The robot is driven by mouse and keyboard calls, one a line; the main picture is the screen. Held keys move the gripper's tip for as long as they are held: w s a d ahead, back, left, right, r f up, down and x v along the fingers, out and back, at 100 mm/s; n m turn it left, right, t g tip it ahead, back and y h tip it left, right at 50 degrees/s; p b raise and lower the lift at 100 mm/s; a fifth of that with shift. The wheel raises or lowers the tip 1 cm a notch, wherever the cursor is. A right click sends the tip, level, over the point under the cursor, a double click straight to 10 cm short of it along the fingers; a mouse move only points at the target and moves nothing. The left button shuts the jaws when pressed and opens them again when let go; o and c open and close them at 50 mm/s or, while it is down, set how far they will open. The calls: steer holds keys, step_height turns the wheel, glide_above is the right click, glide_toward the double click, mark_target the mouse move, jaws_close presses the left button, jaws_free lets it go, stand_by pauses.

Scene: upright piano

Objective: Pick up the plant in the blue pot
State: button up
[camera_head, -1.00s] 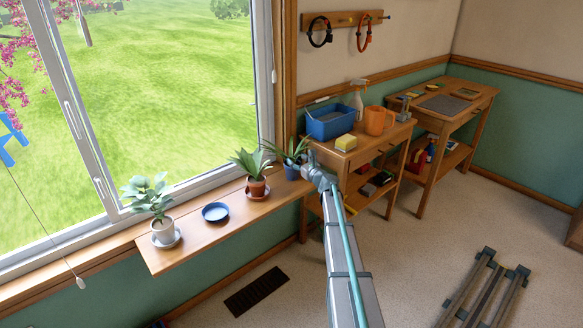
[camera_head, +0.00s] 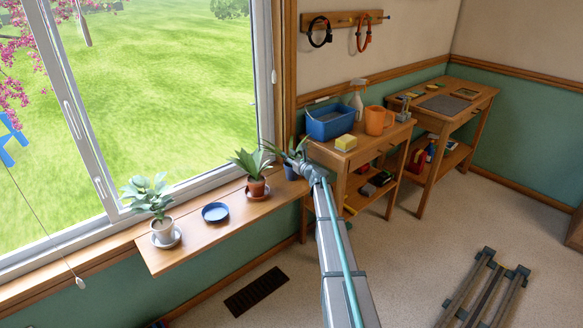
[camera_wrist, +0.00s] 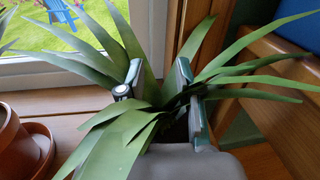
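The plant in the blue pot (camera_head: 291,173) stands at the right end of the wooden window shelf, mostly hidden behind my gripper in the head view. Its long green leaves (camera_wrist: 110,135) fill the middle of the wrist view. The pot itself is hidden there by leaves and the gripper. My gripper (camera_wrist: 163,92) is over the plant with its two fingers apart, and leaves lie between and around them. In the head view my gripper (camera_head: 297,160) overlaps the plant's leaves. I cannot tell whether the fingers touch the pot.
A terracotta-potted plant (camera_head: 257,187) stands close on the left, also in the wrist view (camera_wrist: 22,150). Further left are an empty blue saucer (camera_head: 215,212) and a white-potted plant (camera_head: 163,230). The window is behind. A wooden side table (camera_head: 345,157) is close on the right.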

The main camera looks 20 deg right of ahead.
jaws_close()
steer(key=shift+r, duration=0.15)
